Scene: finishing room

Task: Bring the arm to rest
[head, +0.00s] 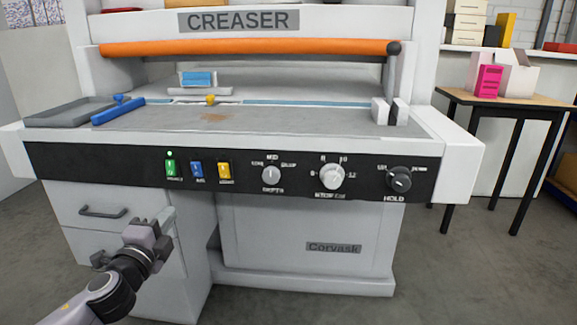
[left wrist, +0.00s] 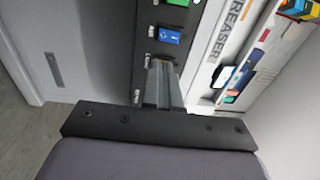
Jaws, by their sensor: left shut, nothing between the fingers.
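My left arm comes in from the lower left of the head view. Its gripper (head: 165,219) is in front of the creaser's cabinet, below the left end of the black control panel (head: 240,178). In the left wrist view the two fingers of the left gripper (left wrist: 160,72) are together with nothing between them, pointing toward the machine front. The creaser (head: 290,258) is a large white machine with an orange roller bar (head: 245,48). My right gripper is in neither view.
The panel carries a green switch (head: 170,168), a blue switch (head: 196,170), a yellow switch (head: 224,170) and several knobs. A drawer handle (head: 103,211) is left of the gripper. A wooden-topped table (head: 520,98) stands at the right. Grey floor is open at the lower right.

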